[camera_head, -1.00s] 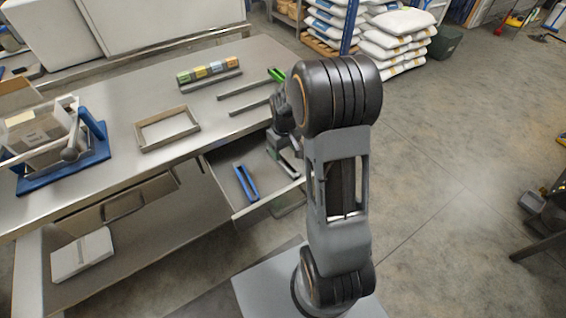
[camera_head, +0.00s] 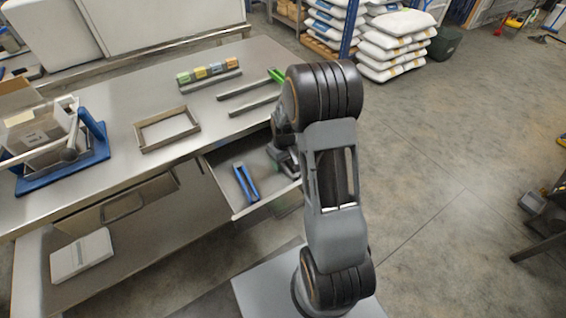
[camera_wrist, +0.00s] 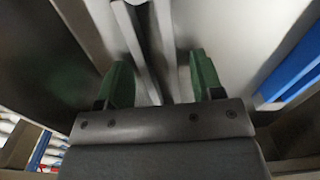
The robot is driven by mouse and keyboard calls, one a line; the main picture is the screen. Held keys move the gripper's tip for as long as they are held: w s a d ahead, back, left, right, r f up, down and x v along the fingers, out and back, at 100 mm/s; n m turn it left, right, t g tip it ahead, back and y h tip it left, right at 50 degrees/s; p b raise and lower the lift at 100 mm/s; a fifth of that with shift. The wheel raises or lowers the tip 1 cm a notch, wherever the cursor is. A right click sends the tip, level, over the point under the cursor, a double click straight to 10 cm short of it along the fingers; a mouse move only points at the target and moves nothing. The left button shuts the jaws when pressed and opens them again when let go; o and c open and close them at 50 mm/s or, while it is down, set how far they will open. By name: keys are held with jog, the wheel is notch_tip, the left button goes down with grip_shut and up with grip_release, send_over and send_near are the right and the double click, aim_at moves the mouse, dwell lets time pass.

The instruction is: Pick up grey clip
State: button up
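My gripper (camera_wrist: 161,78) is open, its two green fingertips apart in the wrist view. A long grey clip (camera_wrist: 136,45) runs up the wrist view between the fingertip lines, with a visible gap to the right finger. I cannot tell if the left finger touches it. In the head view my gripper (camera_head: 279,166) is low inside the open drawer (camera_head: 222,178), at its right side. My gripper and arm hide the grey clip there. A blue clip (camera_head: 245,183) lies to the left in the drawer and shows at the right of the wrist view (camera_wrist: 292,72).
The drawer hangs open under the steel workbench (camera_head: 105,130). On the bench are a grey rectangular frame (camera_head: 166,146), two grey rails, a rack of coloured blocks (camera_head: 208,72) and a blue-based press (camera_head: 62,174). The drawer walls are close around my gripper.

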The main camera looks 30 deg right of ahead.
jog(key=c, duration=0.9)
jog(key=shift+r, duration=0.1)
